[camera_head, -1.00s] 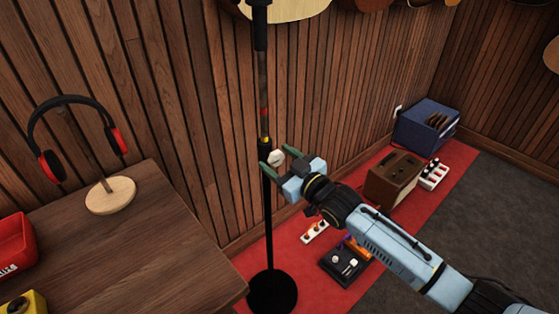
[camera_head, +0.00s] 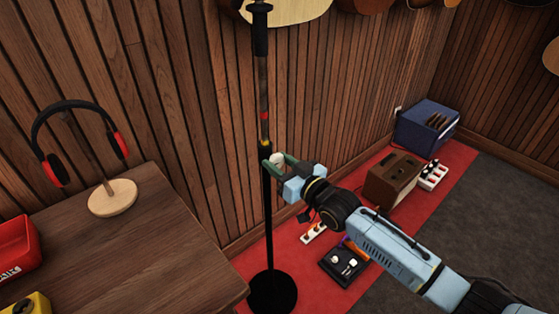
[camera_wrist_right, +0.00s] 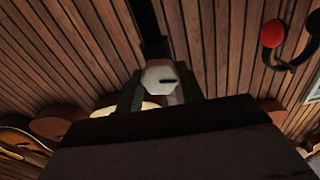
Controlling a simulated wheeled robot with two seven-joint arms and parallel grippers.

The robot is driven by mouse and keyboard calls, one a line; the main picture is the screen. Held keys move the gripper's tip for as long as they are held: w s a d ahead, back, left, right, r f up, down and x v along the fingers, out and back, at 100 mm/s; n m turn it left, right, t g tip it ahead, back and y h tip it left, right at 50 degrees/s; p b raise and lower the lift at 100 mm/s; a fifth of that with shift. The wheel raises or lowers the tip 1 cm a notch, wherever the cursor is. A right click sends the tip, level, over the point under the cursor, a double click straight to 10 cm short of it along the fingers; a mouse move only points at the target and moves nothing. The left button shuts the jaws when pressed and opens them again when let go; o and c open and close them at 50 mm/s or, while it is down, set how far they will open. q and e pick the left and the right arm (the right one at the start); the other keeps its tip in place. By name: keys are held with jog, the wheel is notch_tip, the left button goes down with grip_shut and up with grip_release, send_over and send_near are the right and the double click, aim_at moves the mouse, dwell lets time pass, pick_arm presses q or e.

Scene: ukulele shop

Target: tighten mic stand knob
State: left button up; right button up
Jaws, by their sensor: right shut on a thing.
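The black mic stand (camera_head: 268,215) stands upright, its round base on the red carpet. Its upper tube has red and yellow bands. The pale knob (camera_head: 277,159) is on the right side of the pole, partly hidden by the fingers. In the right wrist view the knob (camera_wrist_right: 159,75) is a pale faceted piece with a dark slot, between the two fingers, with the dark pole behind it. My right gripper (camera_head: 280,162) comes in from the right and is shut on the knob. My left gripper is not in view.
A wooden table (camera_head: 130,255) stands at left with headphones (camera_head: 80,140) on a round stand, a red bin (camera_head: 18,245) and a yellow box (camera_head: 25,303). A dark pedal (camera_head: 345,266), a brown amp (camera_head: 395,177) and a blue crate (camera_head: 427,125) stand on the floor at right.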

jog(key=m, duration=0.2)
jog(key=shift+m, duration=0.4)
jog(key=m, duration=0.3)
jog(key=shift+m, duration=0.3)
jog(key=m, duration=0.2)
jog(key=shift+f+m, duration=0.1)
jog(key=shift+m, duration=0.3)
jog(key=m+b, duration=0.1)
jog(key=m, duration=0.1)
jog(key=shift+m, duration=1)
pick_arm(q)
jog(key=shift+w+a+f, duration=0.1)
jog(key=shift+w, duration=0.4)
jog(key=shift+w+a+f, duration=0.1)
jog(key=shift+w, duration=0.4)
pick_arm(e)
jog(key=o, duration=1)
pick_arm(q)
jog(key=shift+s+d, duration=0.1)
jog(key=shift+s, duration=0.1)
